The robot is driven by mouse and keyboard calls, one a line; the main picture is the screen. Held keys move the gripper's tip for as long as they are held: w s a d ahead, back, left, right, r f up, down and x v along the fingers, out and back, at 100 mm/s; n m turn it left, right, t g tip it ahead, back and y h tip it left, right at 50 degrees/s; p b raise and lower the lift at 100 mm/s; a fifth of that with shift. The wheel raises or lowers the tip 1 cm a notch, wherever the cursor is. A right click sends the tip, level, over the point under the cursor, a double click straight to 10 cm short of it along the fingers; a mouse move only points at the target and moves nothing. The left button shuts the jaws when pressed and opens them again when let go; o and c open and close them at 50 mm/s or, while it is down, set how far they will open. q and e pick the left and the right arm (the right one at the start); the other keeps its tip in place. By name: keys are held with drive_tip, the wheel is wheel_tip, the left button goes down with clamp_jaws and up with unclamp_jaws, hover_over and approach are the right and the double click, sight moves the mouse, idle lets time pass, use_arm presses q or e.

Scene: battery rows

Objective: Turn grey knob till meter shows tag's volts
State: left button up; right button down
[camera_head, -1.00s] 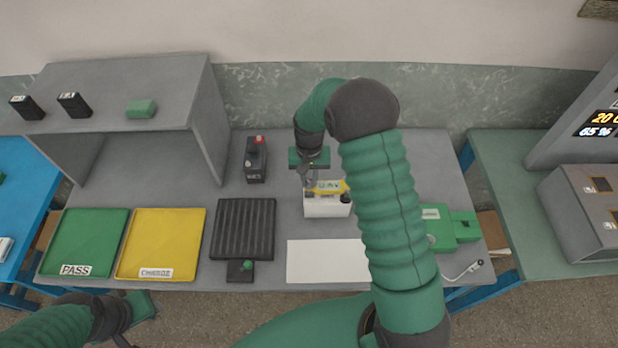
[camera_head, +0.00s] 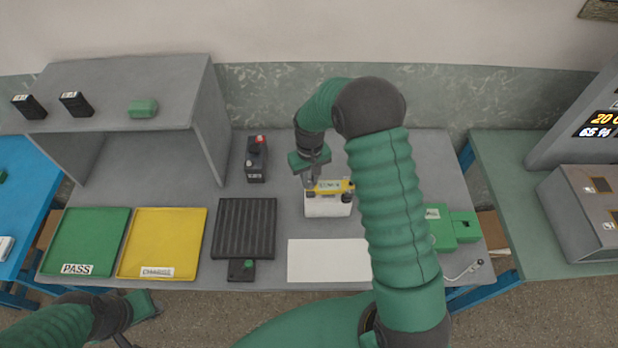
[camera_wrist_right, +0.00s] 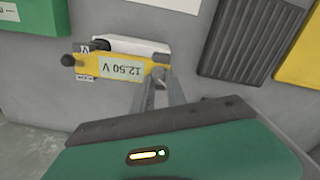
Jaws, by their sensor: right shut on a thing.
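A yellow-topped white box (camera_head: 328,205) stands upright on the grey bench, with dark round parts at its ends. In the right wrist view its yellow face (camera_wrist_right: 125,68) carries a pale panel reading 12.50 V, upside down; I cannot tell whether this is the meter's display or the tag. My right gripper (camera_head: 310,184) is over the left end of the box. In the right wrist view its fingertips (camera_wrist_right: 157,78) are shut at the yellow part's edge, on what seems to be the knob, which they hide. My left gripper (camera_head: 145,305) is low at the left, away from the box, its jaws unclear.
A dark battery (camera_head: 256,160) stands behind the black ribbed mat (camera_head: 244,228). A green PASS tray (camera_head: 85,245) and a yellow tray (camera_head: 161,245) lie left. A white sheet (camera_head: 325,262) lies in front. A green device (camera_head: 450,228) is at the right.

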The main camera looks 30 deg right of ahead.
drive_tip(key=c, duration=1.3)
unclamp_jaws()
drive_tip(key=shift+d, duration=0.1)
wheel_tip(320, 180, up, 17)
drive_tip(key=shift+f+b, duration=0.15)
drive_tip(key=shift+b, duration=0.95)
